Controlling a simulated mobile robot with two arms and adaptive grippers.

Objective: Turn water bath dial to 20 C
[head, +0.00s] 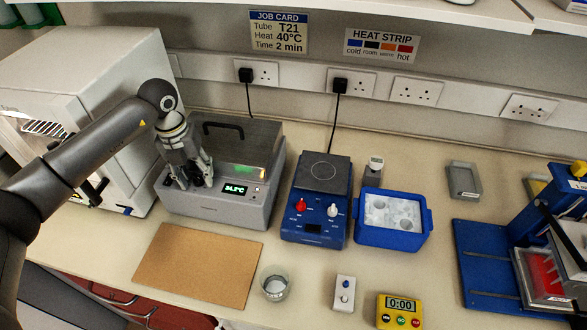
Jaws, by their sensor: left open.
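The water bath (228,210) is a grey box with a clear-looking lid and a black handle, at the left centre of the bench. Its front panel has a lit green display (236,189) whose small digits I cannot read for certain. My left gripper (194,184) points down at the left part of this front panel, fingers apart. The dial is not clearly visible; the gripper covers that part of the panel. I cannot tell whether the fingers touch it. My right gripper is not in view.
A large white machine (90,100) stands left of the bath. A cork mat (198,264) and a glass beaker (275,284) lie in front. A blue hotplate stirrer (315,228) and a blue ice box (391,238) stand to the right. A yellow timer (399,311) is at the front.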

